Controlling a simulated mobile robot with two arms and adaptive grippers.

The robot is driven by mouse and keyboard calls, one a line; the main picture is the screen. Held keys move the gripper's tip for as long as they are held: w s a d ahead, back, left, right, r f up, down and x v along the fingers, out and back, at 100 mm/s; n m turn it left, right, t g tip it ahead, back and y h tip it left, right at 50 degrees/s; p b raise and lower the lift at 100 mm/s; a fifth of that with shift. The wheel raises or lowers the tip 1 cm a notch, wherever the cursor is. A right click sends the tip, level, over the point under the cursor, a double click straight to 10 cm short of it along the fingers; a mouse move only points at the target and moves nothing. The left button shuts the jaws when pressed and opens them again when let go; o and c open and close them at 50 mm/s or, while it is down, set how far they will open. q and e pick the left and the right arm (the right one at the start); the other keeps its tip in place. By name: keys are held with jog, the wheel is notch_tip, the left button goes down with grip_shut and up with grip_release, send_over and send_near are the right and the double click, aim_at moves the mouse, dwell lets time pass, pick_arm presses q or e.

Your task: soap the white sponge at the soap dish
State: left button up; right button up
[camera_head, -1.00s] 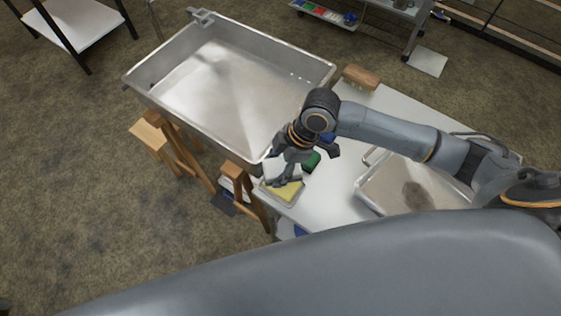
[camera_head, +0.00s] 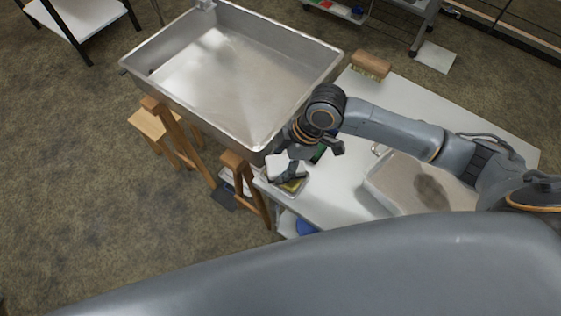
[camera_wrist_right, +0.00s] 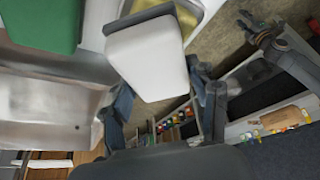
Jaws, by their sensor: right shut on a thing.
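My right gripper (camera_head: 282,160) is shut on the white sponge (camera_head: 285,168) and holds it over the soap dish (camera_head: 298,190) at the table's near-left corner. In the right wrist view, the white sponge (camera_wrist_right: 150,65) sits between the two fingers, its darker layer at the top. The yellow soap (camera_head: 292,186) shows partly below the sponge, and also behind it in the wrist view (camera_wrist_right: 187,16). I cannot tell whether sponge and soap touch. My left gripper (camera_wrist_right: 262,36) appears at the upper right of the wrist view, empty with its fingers apart; the head view does not show it.
A green block (camera_head: 319,153) is close beside my right gripper. A large steel pan (camera_head: 235,75) borders the table (camera_head: 425,110) on the left. A wooden brush (camera_head: 370,65) lies at the back. A smaller metal tray (camera_head: 385,185) sits to the right, partly behind my arm.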

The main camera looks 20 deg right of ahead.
aim_at(281, 164)
pick_arm(q)
jog(key=shift+s, duration=0.3)
pick_arm(e)
jog(key=shift+f, duration=0.1)
pick_arm(q)
jog(key=shift+s+f, duration=0.1)
jog(key=shift+f, duration=0.1)
pick_arm(e)
jog(key=shift+f, duration=0.4)
pick_arm(q)
jog(key=shift+r, duration=0.4)
pick_arm(e)
jog(key=shift+s+f, duration=0.1)
jog(key=shift+f, duration=0.05)
dwell(1.7)
